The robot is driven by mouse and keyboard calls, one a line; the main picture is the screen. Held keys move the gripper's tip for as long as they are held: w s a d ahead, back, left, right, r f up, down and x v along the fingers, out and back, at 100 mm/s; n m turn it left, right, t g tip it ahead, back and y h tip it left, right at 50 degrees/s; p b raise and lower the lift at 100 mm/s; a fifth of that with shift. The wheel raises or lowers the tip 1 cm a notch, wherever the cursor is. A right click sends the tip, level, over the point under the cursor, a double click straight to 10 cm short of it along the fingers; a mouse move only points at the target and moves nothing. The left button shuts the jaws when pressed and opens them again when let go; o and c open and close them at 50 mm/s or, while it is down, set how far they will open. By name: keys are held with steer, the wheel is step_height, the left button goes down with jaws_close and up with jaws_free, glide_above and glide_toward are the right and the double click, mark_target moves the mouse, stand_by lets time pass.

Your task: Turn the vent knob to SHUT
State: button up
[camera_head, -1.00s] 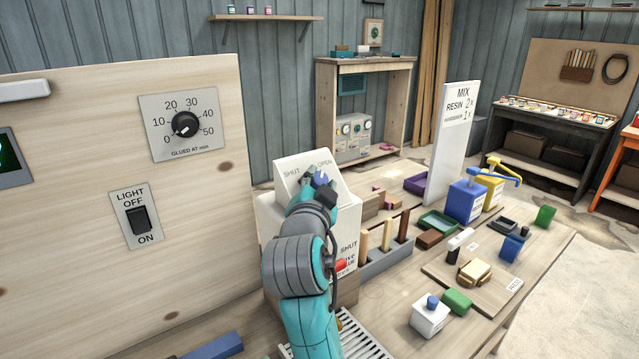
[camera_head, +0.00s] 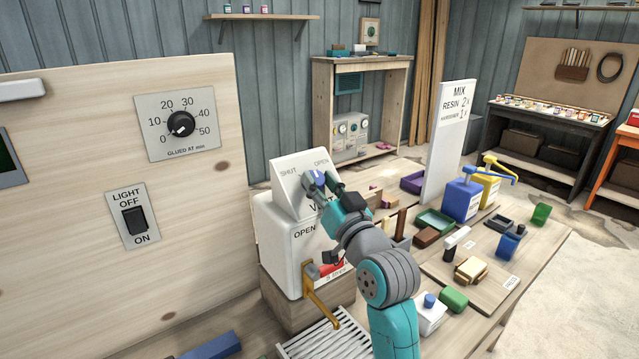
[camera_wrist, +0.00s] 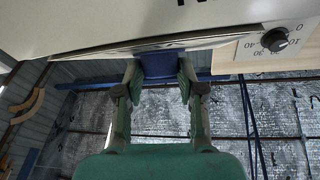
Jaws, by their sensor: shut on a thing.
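The vent knob (camera_head: 319,178) is blue and sits on the sloped white face (camera_head: 290,187) of the vent box, between the printed words SHUT on the left and OPEN on the right. My gripper (camera_head: 320,183) is shut on the knob, with a finger on each side of it. In the wrist view the blue knob (camera_wrist: 158,64) shows between the two fingertips (camera_wrist: 158,78). The fingers hide part of the knob, so I cannot tell exactly where it points.
A white box marked OPEN (camera_head: 290,250) with a brass lever (camera_head: 320,305) and a red part is below the knob. A wooden panel (camera_head: 80,230) with a dial and light switch stands left. Bottles, trays and blocks crowd the bench right of my arm.

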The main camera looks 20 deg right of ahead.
steer(key=n+g+y, duration=0.1)
steer(key=n+y, duration=0.3)
steer(key=n+g+y, duration=0.1)
steer(key=n+y, duration=0.1)
steer(key=n, duration=0.1)
steer(key=shift+w+d+f+g+y, duration=0.2)
steer(key=shift+d+g+y, duration=0.1)
steer(key=shift+d+y, duration=0.1)
steer(key=shift+w+r+n+g+y, duration=0.1)
steer(key=shift+n+g+y, duration=1.1)
steer(key=shift+n, duration=0.55)
steer(key=shift+r+n+g+y, duration=0.1)
steer(key=shift+n+g+y, duration=1.05)
steer(key=shift+n, duration=0.6)
steer(key=shift+f+n+g, duration=0.1)
steer(key=shift+n+g, duration=0.2)
steer(key=shift+g, duration=0.15)
steer(key=o, duration=1.1)
steer(key=shift+o, duration=0.2)
steer(key=shift+d, duration=0.1)
steer(key=v, duration=1.1)
steer(key=shift+s+d, duration=0.25)
steer(key=shift+s, duration=0.05)
